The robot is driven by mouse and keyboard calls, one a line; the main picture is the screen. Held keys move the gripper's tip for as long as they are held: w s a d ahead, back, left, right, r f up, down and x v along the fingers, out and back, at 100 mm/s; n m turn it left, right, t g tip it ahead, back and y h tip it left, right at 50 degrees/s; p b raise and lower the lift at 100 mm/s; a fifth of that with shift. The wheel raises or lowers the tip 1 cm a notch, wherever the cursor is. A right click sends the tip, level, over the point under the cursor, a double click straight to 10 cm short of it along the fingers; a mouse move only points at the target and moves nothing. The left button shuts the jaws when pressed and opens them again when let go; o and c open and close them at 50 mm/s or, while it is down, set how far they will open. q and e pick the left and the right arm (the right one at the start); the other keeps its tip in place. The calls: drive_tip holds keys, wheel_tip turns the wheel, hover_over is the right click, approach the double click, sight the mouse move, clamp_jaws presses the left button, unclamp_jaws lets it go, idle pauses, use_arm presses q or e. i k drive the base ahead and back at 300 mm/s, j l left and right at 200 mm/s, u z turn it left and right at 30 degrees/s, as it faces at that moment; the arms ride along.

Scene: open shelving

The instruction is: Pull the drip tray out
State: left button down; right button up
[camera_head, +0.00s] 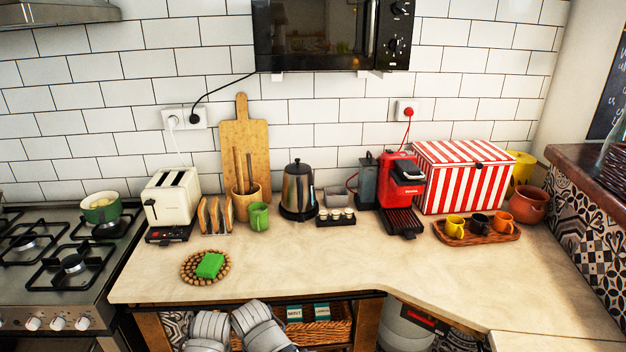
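The red coffee machine (399,176) stands on the worktop, right of the middle. Its black drip tray (402,222) lies low at its front, under the spout, and reaches toward the worktop's front edge. The tray's rear end meets the machine's base. White and grey links of my arms show at the bottom edge, left of the middle, below the worktop's front edge and well apart from the tray. No gripper fingers can be made out.
A wooden tray (486,237) with three cups stands right of the drip tray. A black holder (336,218) with small pots and a kettle (298,192) stand left of it. A striped box (461,178) is beside the machine. The worktop (370,265) in front is clear.

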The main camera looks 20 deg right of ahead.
sight(402, 222)
drive_tip(key=z, duration=1.3)
drive_tip(key=i+j+z, duration=0.3)
drive_tip(key=z, duration=0.15)
drive_tip(key=i+j+z, duration=0.25)
drive_tip(key=j+z, duration=0.15)
drive_tip(key=j, duration=0.15)
